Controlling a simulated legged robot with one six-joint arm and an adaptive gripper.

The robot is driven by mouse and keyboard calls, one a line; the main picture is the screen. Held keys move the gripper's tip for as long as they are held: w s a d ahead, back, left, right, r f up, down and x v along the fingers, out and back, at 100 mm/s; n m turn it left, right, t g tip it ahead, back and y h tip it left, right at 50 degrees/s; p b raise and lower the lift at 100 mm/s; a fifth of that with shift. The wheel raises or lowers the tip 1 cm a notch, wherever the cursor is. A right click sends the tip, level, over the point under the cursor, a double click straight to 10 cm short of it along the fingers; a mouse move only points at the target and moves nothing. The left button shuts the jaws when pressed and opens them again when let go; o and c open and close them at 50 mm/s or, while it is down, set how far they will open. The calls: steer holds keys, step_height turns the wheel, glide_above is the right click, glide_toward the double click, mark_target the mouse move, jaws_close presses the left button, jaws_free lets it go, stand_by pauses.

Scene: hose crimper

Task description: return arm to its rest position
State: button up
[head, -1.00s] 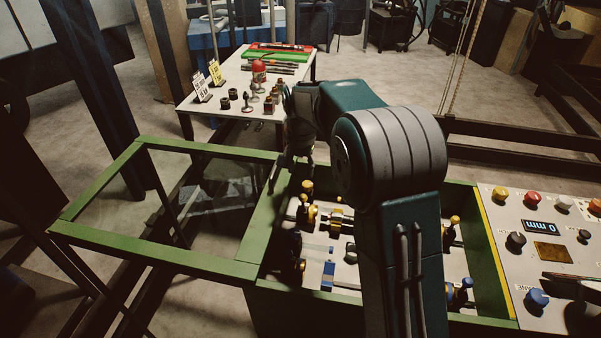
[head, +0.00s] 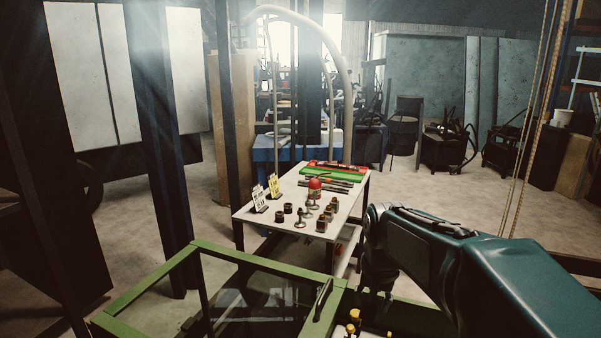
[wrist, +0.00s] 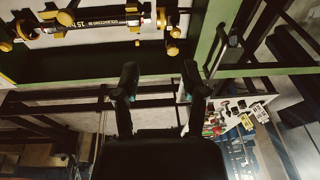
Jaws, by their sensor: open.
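My arm, dark teal, fills the right side of the head view, with its wrist bent downward. My gripper (head: 378,290) hangs from it just right of the green-framed clear lid (head: 262,312); its fingertips are hard to make out there. In the wrist view my gripper (wrist: 160,78) shows two dark fingers spread apart with nothing between them. The crimper's bed, with a dark labelled hose (wrist: 105,22) between yellow fittings, lies beyond the fingers at the top left of the wrist view. In the head view only a few yellow-topped knobs (head: 353,322) of the bed show.
A white table (head: 262,213) with fittings, a red-topped bottle (head: 314,189), sign cards and a green-red tray stands ahead. A dark post (head: 165,150) rises at left. Ropes (head: 530,120) hang at right. Open floor lies right of the table.

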steer(key=s+d+n+t, duration=0.1)
steer(key=s+n+t, duration=0.2)
steer(key=s, duration=1.8)
steer(key=shift+s+d+r+n+t, duration=0.2)
steer(key=shift+d+r+n+t, duration=0.15)
steer(key=shift+n, duration=0.15)
